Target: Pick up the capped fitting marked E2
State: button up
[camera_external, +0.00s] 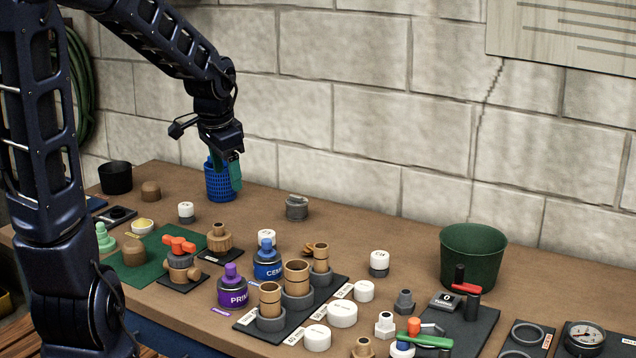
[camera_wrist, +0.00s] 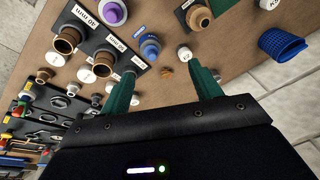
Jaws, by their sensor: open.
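Several white-capped fittings stand on the bench: one at the left (camera_external: 186,211), one behind the blue can (camera_external: 266,237), one right of centre (camera_external: 379,262). I cannot read which is marked E2. In the wrist view, one white cap (camera_wrist: 184,53) lies close to the right finger, and another (camera_wrist: 268,3) shows at the top right edge; their marks are too small to read surely. My gripper (camera_external: 235,176) hangs above the back of the bench, in front of the blue mesh cup. In the wrist view its green fingers (camera_wrist: 163,86) are apart, with nothing held between them.
The blue mesh cup (camera_external: 216,181) stands near the wall. The blue can (camera_external: 268,264), purple can (camera_external: 232,290) and a dark board with upright pipe pieces (camera_external: 333,294) crowd the middle. A dark green bucket (camera_external: 473,257) stands at right. The bench's back strip has free room.

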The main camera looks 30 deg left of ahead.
aim_at(264, 233)
jog(key=w+a+f+m+h, duration=0.2)
jog(key=w+a+f, duration=0.1)
jog(key=w+f, duration=0.4)
jog(key=w+a+f+m+h, duration=0.2)
jog(key=w+a+f, duration=0.1)
jog(key=w+f, duration=0.4)
jog(key=shift+w+x, duration=0.2)
jog(key=shift+x, duration=2.5)
jog(key=shift+w+x, duration=0.15)
jog(key=shift+x, duration=2.55)
jog(key=shift+a, duration=0.1)
jog(key=shift+c, duration=0.2)
jog(key=c, duration=1)
